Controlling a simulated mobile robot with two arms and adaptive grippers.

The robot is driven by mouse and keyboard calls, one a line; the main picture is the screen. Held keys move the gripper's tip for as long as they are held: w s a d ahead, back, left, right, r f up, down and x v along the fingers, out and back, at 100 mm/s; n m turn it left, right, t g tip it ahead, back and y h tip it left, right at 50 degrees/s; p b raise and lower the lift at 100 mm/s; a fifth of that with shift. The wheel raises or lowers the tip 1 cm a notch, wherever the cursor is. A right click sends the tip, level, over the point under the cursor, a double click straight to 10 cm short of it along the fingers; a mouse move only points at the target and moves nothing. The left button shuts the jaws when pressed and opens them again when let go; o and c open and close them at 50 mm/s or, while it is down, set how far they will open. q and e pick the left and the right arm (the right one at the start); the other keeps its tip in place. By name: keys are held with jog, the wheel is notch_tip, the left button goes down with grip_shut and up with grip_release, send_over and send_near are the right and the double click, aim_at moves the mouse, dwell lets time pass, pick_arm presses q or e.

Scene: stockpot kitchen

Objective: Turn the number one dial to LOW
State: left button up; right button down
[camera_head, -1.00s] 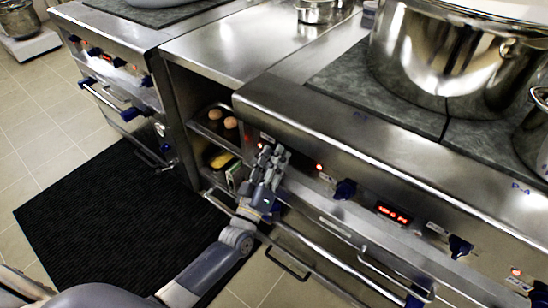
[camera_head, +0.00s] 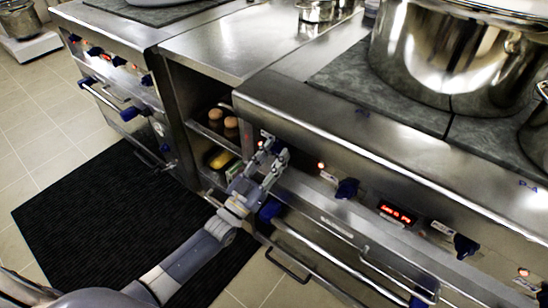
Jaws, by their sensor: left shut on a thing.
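My left gripper (camera_head: 268,158) is at the left end of the near stove's front panel (camera_head: 312,150). Its fingers are shut around the leftmost dial, which they mostly hide; its marks cannot be read. My right gripper is not in view.
A large steel pot (camera_head: 450,60) stands on the dark cooktop (camera_head: 345,85) above the panel. A rail (camera_head: 330,253) runs below the dials. An open shelf holds brown round items (camera_head: 231,123) left of the gripper. A black mat (camera_head: 80,215) lies on the floor.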

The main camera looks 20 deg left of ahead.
pick_arm(q)
jog(key=shift+a+m+g+h, duration=0.1)
jog(key=shift+m+g+h, duration=0.35)
jog(key=shift+m, duration=0.85)
jog(key=shift+m+g+h, duration=0.15)
jog(key=shift+m+h, duration=0.6)
jog(key=shift+m, duration=0.55)
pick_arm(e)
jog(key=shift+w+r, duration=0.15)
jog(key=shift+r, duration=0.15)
pick_arm(q)
jog(key=shift+m, duration=0.3)
jog(key=o, duration=1)
jog(key=v, duration=1.2)
jog(key=shift+w+a, duration=0.1)
jog(key=shift+f, duration=0.1)
